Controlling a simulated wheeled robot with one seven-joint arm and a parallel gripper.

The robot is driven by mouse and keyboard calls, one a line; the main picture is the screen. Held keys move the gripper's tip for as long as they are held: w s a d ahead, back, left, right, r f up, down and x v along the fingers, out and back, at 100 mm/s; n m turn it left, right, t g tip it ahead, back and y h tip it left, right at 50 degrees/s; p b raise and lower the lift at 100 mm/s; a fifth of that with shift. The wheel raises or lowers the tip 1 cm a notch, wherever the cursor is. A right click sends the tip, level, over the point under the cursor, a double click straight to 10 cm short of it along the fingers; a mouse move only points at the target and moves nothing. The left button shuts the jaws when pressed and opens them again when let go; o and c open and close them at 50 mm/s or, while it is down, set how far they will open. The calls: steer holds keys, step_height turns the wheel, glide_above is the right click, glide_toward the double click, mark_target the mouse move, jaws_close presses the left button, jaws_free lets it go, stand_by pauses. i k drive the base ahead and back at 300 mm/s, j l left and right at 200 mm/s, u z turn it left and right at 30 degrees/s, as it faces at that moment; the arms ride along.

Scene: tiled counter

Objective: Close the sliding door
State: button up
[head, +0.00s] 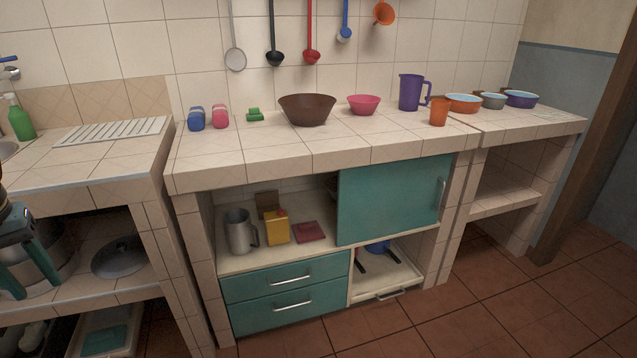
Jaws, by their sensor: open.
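The teal sliding door (385,202) covers the right part of the upper cabinet bay under the tiled counter. A vertical metal handle (441,194) is near its right edge. The left part of the bay is open and shows the shelf inside. My gripper (37,288) is at the left edge of the head view, partly cut off by the frame. Its teal fingers point down and are apart, with nothing seen between them. It is well to the left of the door and touches neither the door nor its handle.
A metal jug (240,232), a yellow container (277,227) and a red item (309,232) stand on the open shelf. Two teal drawers (285,290) are below. A low pull-out (388,286) is right of them. Bowls and cups line the counter (250,154). The tiled floor ahead looks clear.

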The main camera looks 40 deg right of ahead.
mark_target(384, 199)
steer(key=l+z, duration=0.15)
steer(key=z, duration=0.2)
steer(key=l+z, duration=0.1)
steer(key=z, duration=0.25)
steer(key=i+l+z, duration=0.25)
steer(key=l, duration=0.25)
steer(key=i+l+z, duration=0.25)
steer(key=l, duration=0.2)
steer(key=i+l+z, duration=0.2)
steer(key=i+l, duration=0.95)
steer(key=l, duration=0.15)
steer(key=k+l+z, duration=0.05)
